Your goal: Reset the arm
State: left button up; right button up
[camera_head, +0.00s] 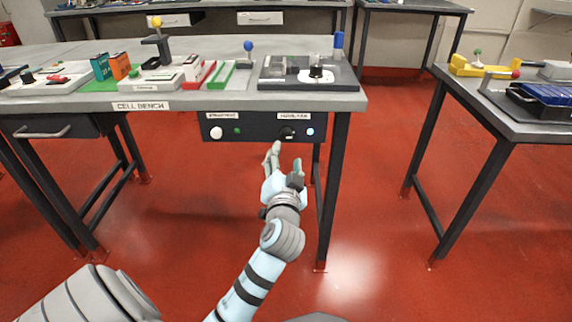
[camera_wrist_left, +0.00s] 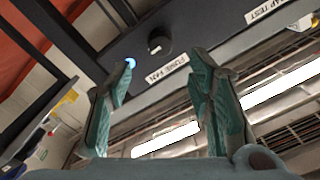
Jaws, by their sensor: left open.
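My left arm comes in from the bottom left of the head view. My left gripper (camera_head: 286,156) is open and empty, just in front of and below the control panel (camera_head: 262,127) on the cell bench's front. In the left wrist view the open fingers of my left gripper (camera_wrist_left: 154,82) point toward the panel, with nothing between them. A black knob (camera_head: 287,133) and a lit blue lamp (camera_head: 310,131) are on the panel's right half. The knob (camera_wrist_left: 159,41) also shows beyond the fingers in the left wrist view. My right gripper is not in view.
The cell bench (camera_head: 190,103) carries coloured boxes, trays and a grey fixture (camera_head: 308,73). The panel's left half has a white button (camera_head: 216,132) and a green lamp (camera_head: 237,130). A second table (camera_head: 500,122) stands at right. Open red floor lies between them.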

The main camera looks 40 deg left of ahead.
pick_arm(q)
jog(key=shift+v, duration=1.2)
